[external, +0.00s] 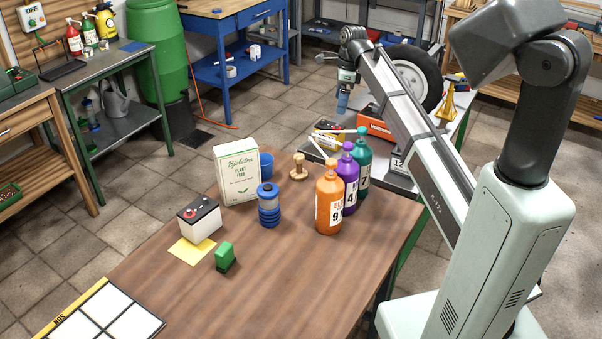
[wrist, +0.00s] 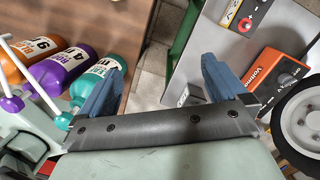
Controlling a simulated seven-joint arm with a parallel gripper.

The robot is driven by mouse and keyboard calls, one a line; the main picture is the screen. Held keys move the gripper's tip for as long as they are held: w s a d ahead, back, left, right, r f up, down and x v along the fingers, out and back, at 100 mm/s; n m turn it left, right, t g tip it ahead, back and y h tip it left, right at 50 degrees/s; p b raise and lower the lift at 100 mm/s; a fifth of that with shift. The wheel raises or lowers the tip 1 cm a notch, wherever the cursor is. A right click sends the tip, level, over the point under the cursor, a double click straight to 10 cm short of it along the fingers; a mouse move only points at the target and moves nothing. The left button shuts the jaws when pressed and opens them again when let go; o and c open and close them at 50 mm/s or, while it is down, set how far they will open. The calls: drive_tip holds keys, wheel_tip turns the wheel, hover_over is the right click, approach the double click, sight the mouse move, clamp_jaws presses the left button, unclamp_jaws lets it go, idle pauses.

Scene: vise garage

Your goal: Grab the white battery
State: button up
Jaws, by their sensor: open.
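The white battery (external: 200,220) has a black top with a red cap.
Orange (external: 329,205), purple (external: 348,175) and teal pump bottles stand right of the battery. A plant food box (external: 237,172), blue ribbed container (external: 268,205) and green block (external: 225,257) stand near it. The table's front middle is clear.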

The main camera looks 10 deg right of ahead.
drive_tip(key=s+a+n, duration=0.2)
drive_tip(key=a, duration=0.6)
drive_tip(key=s+a+n, duration=0.2)
drive_tip(key=a, duration=0.7)
drive_tip(key=n+g+y, duration=0.2)
drive_tip(key=n+g, duration=0.1)
drive_tip(key=n, duration=0.4)
hover_over(197, 208)
drive_tip(key=w+d, duration=0.3)
drive_tip(key=f, duration=0.5)
drive_tip(key=shift+s+d+f, duration=0.2)
drive_tip(key=shift+s+f, duration=0.05)
drive_tip(key=shift+f, duration=0.05)
drive_tip(key=x, duration=1.2)
drive_tip(key=shift+a+f, duration=0.1)
drive_tip(key=shift+f, duration=0.3)
clamp_jaws()
